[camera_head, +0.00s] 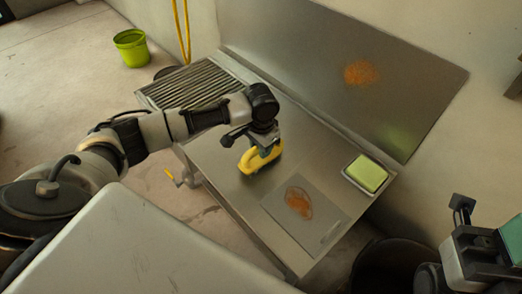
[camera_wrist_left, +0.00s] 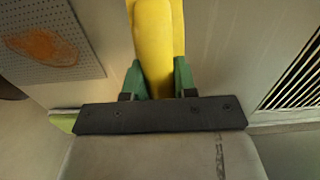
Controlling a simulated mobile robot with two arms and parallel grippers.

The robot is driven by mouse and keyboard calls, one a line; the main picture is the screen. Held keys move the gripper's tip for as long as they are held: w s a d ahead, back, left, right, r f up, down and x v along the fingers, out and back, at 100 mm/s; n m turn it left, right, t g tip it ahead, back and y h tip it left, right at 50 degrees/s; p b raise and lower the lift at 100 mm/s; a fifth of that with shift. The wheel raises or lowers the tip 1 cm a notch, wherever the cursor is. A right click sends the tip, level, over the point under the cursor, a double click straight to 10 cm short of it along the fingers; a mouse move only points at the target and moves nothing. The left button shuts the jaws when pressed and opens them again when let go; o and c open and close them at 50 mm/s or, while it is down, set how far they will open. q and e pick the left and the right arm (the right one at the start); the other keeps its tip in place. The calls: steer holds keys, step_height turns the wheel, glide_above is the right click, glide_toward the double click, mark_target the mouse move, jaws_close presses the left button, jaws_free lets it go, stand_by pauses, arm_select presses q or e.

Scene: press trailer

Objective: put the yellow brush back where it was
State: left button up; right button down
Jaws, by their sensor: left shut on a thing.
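The yellow brush (camera_head: 262,158) is in my left gripper (camera_head: 262,140), over the left middle part of the metal worktop (camera_head: 221,158). In the left wrist view the brush's yellow handle (camera_wrist_left: 157,45) sits between the green fingers of the left gripper (camera_wrist_left: 158,78), which are shut on it. The underside of the brush is hidden, so I cannot tell whether it touches the worktop. My right gripper (camera_head: 484,222) shows only in part at the lower right edge of the head view, and its fingers are not clear.
A grey board (camera_head: 322,208) with an orange-brown stain lies on the worktop's front part. A green sponge in a white tray (camera_head: 349,181) is at the right end. A ribbed drainer (camera_head: 185,86) is at the back left. An orange stain (camera_head: 361,73) marks the backsplash. A green bucket (camera_head: 131,48) stands behind.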

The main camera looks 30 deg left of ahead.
stand_by(0.3)
arm_select(q)
steer(key=o, duration=0.8)
steer(key=shift+f, duration=0.1)
steer(key=shift+o, duration=0.2)
